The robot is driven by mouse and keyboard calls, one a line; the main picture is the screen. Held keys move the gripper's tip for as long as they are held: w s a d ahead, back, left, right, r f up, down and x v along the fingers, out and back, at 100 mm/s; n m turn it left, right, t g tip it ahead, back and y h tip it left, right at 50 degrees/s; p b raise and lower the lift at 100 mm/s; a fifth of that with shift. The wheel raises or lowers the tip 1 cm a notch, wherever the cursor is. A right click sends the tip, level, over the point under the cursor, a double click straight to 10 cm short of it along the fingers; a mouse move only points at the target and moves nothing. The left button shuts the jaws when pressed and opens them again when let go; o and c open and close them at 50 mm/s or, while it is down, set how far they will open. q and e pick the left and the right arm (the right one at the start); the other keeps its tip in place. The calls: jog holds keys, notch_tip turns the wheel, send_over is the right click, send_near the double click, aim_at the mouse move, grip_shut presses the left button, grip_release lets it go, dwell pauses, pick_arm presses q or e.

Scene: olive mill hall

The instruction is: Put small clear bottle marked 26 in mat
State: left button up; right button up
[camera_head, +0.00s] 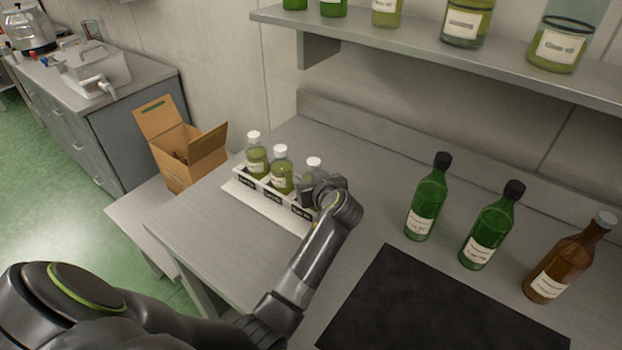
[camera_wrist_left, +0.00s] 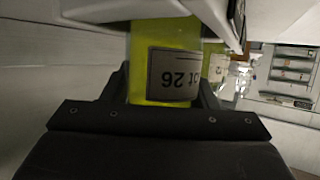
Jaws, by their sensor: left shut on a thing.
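The small clear bottle marked 26 (camera_wrist_left: 170,60) holds yellow-green liquid, and its label reads upside down in the left wrist view. My left gripper (camera_wrist_left: 165,100) is shut on it. In the head view its white cap (camera_head: 313,162) shows at the right end of the white rack (camera_head: 232,188), with my left gripper (camera_head: 318,190) covering most of its body. Whether its base still rests in the rack is hidden. The black mat (camera_head: 430,315) lies flat and empty at the front of the table. My right gripper is not in view.
Two similar small bottles (camera_head: 257,158) (camera_head: 281,175) stand in the rack. Two green bottles (camera_head: 426,202) (camera_head: 490,230) and a brown bottle (camera_head: 568,262) stand behind the mat. A shelf (camera_head: 400,40) with several jars hangs above. An open cardboard box (camera_head: 190,160) sits left.

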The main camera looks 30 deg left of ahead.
pick_arm(q)
jog(key=shift+f, duration=0.15)
jog(key=o, duration=1.2)
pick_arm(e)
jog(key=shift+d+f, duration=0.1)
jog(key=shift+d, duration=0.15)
pick_arm(q)
jog(key=shift+r, duration=0.2)
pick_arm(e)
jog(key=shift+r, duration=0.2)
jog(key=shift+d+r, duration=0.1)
